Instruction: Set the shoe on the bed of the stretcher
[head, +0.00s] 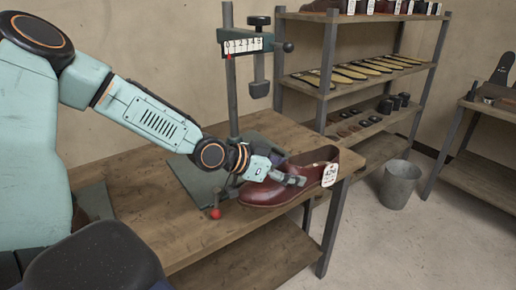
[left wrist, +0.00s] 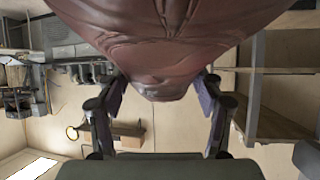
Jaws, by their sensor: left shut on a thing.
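A dark red-brown leather shoe (head: 270,194) with a white tag (head: 329,175) is at the bench's front right, overlapping its edge in the head view. I cannot tell whether its sole touches the bench. My left gripper (head: 287,176) is shut on the shoe. In the left wrist view the shoe (left wrist: 170,45) fills the top, with a finger of the left gripper (left wrist: 160,97) on either side. The stretcher (head: 232,95) stands behind, with a grey post, a numbered scale and a grey base plate. Its bed is mostly hidden behind my gripper and the shoe. My right gripper is not in view.
The wooden bench (head: 130,165) has a red ball knob (head: 215,214) near its front edge. A shelf rack (head: 345,90) with soles and shoes stands behind right. A grey bin (head: 400,185) stands on the floor. A second table (head: 490,180) is at far right.

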